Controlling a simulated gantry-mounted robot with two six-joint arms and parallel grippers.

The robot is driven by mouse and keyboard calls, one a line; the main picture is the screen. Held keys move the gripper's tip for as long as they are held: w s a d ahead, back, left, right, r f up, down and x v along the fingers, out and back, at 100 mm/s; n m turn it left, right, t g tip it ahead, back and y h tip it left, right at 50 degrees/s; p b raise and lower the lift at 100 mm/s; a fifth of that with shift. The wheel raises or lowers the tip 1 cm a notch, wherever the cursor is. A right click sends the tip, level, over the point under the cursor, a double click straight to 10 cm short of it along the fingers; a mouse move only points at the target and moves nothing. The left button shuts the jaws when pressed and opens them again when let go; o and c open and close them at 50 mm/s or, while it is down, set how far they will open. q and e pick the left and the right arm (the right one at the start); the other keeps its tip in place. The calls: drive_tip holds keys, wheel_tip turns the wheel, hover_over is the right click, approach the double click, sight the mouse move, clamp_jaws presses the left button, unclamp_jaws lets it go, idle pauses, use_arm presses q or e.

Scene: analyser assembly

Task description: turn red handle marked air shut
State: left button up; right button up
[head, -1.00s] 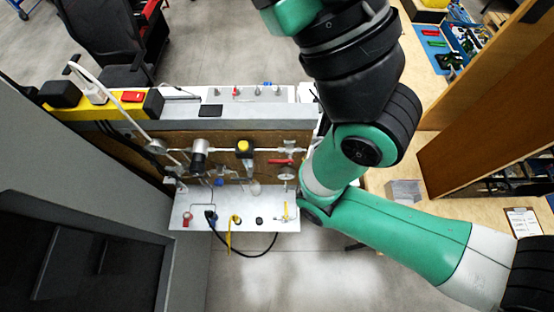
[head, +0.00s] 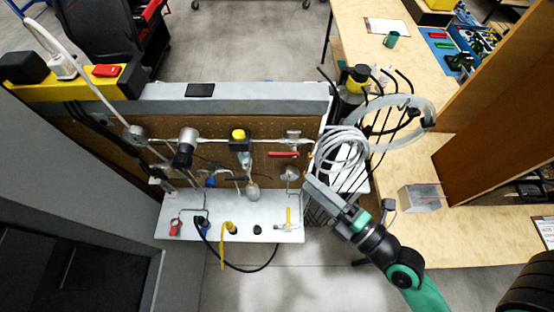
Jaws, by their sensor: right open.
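A red handle (head: 283,154) sits on a valve on the silver pipe, at the right part of the brown pegboard. It lies about level, along the pipe; no lettering on it is readable. My right gripper (head: 312,187) is open, right of and below the red handle, near the right end of the white shelf. It is apart from the handle and holds nothing that I can see. My left gripper is not in view.
A coiled grey hose (head: 340,150) hangs just right of the handle. A round gauge (head: 289,174) is below it. The white shelf (head: 270,236) carries a red padlock (head: 175,228), a yellow hook and a black cable. A yellow-topped fitting (head: 238,135) is on the pipe to the left.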

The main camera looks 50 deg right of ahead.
sight(279, 156)
drive_tip(key=w+p, duration=0.2)
drive_tip(key=w, duration=0.1)
drive_tip(key=w+p, duration=0.2)
drive_tip(key=w, duration=0.2)
drive_tip(key=w+d+p, duration=0.1)
drive_tip(key=w+p, duration=0.1)
drive_tip(key=w, duration=0.2)
drive_tip(key=shift+r, duration=0.15)
drive_tip(key=shift+w, duration=0.45)
clamp_jaws()
